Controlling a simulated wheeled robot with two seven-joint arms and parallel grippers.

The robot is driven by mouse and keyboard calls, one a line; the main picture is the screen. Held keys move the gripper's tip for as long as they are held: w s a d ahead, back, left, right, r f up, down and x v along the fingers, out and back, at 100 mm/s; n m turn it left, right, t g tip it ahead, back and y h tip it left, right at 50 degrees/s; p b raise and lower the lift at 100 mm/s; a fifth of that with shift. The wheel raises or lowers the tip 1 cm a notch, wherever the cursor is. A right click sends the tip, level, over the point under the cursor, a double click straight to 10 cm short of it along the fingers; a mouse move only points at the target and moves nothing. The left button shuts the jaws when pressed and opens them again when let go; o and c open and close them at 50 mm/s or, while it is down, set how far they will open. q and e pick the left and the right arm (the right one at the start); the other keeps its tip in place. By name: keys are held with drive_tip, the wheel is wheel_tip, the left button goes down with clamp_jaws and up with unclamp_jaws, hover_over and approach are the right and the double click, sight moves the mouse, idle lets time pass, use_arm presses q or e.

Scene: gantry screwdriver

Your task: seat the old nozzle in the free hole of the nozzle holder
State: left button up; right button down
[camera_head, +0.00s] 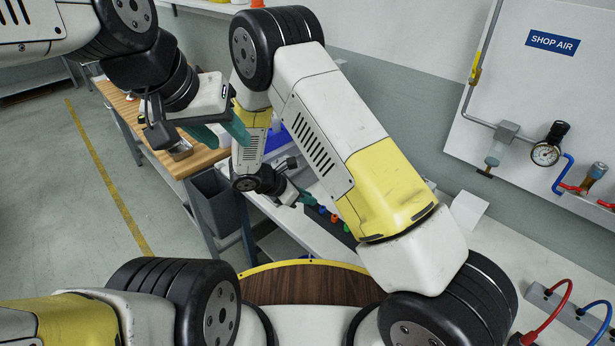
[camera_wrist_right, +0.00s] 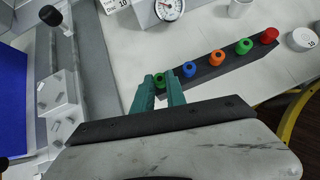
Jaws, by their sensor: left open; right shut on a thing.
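The nozzle holder (camera_wrist_right: 205,77) is a dark bar on the pale bench, slanting up to the right in the right wrist view. Blue (camera_wrist_right: 190,69), orange (camera_wrist_right: 217,57), green (camera_wrist_right: 243,46) and red (camera_wrist_right: 269,36) nozzles stand along it. My right gripper (camera_wrist_right: 160,88) is shut on a green nozzle (camera_wrist_right: 160,78) at the bar's left end. I cannot tell how deep this nozzle sits or see the hole under it. In the head view my right gripper (camera_head: 303,199) is small, beside the holder. My left gripper (camera_head: 222,130) is open, apart from the holder, by the wooden bench.
A gauge (camera_wrist_right: 168,9), a white cup (camera_wrist_right: 239,8) and a round white piece (camera_wrist_right: 303,39) lie beyond the holder. A grey fixture (camera_wrist_right: 58,95) and a blue surface (camera_wrist_right: 14,85) are at left. The wooden bench (camera_head: 128,108) is at left in the head view.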

drive_tip(key=shift+f, duration=0.15)
drive_tip(key=c, duration=1.3)
unclamp_jaws()
drive_tip(key=v, duration=0.8)
drive_tip(key=shift+d, duration=0.1)
